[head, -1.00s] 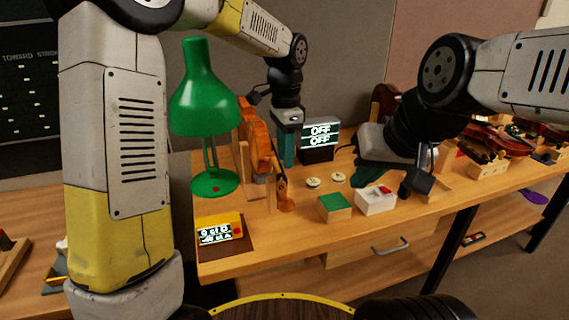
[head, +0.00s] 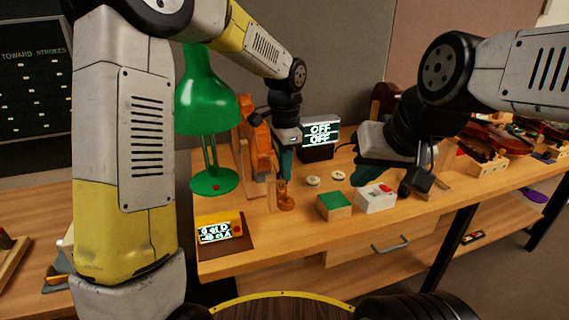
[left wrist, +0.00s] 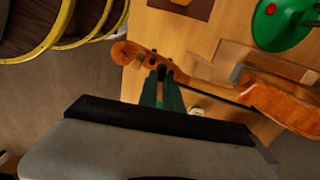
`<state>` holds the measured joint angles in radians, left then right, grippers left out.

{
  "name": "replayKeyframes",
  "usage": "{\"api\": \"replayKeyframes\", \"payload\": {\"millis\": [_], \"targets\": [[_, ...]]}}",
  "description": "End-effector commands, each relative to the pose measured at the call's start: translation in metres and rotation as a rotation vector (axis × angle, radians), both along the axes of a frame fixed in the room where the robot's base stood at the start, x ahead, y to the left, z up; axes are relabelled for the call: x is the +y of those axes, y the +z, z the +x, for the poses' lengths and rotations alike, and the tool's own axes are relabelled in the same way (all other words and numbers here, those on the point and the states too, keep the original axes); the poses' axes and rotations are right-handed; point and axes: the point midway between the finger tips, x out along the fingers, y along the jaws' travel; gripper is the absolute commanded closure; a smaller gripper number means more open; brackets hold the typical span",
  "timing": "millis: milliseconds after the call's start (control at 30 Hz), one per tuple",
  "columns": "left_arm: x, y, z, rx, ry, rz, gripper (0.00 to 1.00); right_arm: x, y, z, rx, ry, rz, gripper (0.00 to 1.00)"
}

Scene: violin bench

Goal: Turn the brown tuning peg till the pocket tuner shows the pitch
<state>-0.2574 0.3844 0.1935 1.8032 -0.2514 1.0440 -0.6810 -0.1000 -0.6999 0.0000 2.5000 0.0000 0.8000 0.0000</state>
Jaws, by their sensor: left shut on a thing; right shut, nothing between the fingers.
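An orange-brown violin (head: 262,150) stands in a wooden holder, its scroll (head: 286,202) toward the front; the left wrist view shows its scroll end (left wrist: 128,52) and dark pegs. My left gripper (head: 285,178) is at the pegbox, its teal fingertips (left wrist: 161,76) shut on a tuning peg. The fingers mostly hide that peg, so its colour is unclear. The yellow pocket tuner (head: 219,228) lies on a dark mat at the front left, its lit screen showing two lines that seem to end in D and A. My right gripper (head: 362,174) is shut and empty, above the bench.
A green lamp (head: 208,100) stands left of the violin. A display (head: 320,137) behind reads OFF twice. A green-topped block (head: 334,206), a white box with a red button (head: 375,198) and two small round discs (head: 312,181) lie to the right. More violins (head: 490,140) are at the far right.

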Motion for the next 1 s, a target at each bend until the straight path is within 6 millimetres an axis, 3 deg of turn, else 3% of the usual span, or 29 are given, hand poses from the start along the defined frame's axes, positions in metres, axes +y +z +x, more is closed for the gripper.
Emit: {"api": "replayKeyframes", "payload": {"millis": [400, 700, 733, 800, 1000], "targets": [[0.0011, 0.0007, 0.0028, -0.001, 0.245, -0.001, 1.00, 0.0000, 0.0000, 0.0000, 0.000, 0.000, 0.000, 1.00], [0.0012, 0.0008, 0.0030, -0.001, 0.257, -0.001, 1.00, 0.0000, 0.0000, 0.0000, 0.000, 0.000, 0.000, 1.00], [0.0012, 0.0008, 0.0030, -0.001, 0.257, -0.001, 0.85, 0.0000, 0.0000, 0.0000, 0.000, 0.000, 0.000, 1.00], [0.0012, 0.0008, 0.0030, -0.001, 0.256, -0.001, 0.71, 0.0000, 0.0000, 0.0000, 0.000, 0.000, 0.000, 1.00], [0.0012, 0.0005, 0.0029, -0.001, 0.256, -0.001, 0.69, 0.0000, 0.0000, 0.0000, 0.000, 0.000, 0.000, 1.00]]}}
